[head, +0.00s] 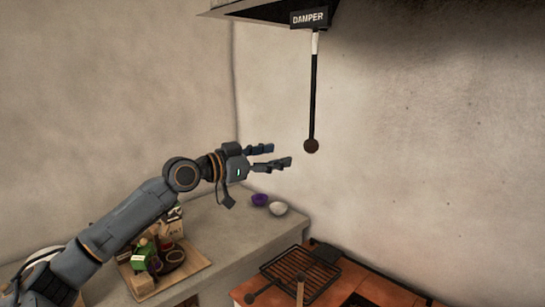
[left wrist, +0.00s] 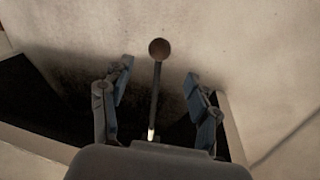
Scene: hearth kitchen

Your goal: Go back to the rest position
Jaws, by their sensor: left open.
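My left gripper (head: 276,156) is raised in the air above the counter, its arm coming in from the lower left. Its two fingers are apart and nothing is between them in the head view. The damper lever (head: 313,95) hangs down from the dark hood, a round brown knob at its lower end, to the right of the fingertips. In the left wrist view the open left gripper (left wrist: 159,90) shows with the damper lever (left wrist: 155,100) lined up between the fingers. It looks apart from them. My right gripper is not in view.
A damper sign (head: 309,18) is on the hood edge. Below stand a purple bowl (head: 260,200) and a white bowl (head: 278,209) on the grey counter (head: 232,225). A wooden tray (head: 195,266) with several items is under my arm. A black grill rack (head: 300,272) lies at the lower right.

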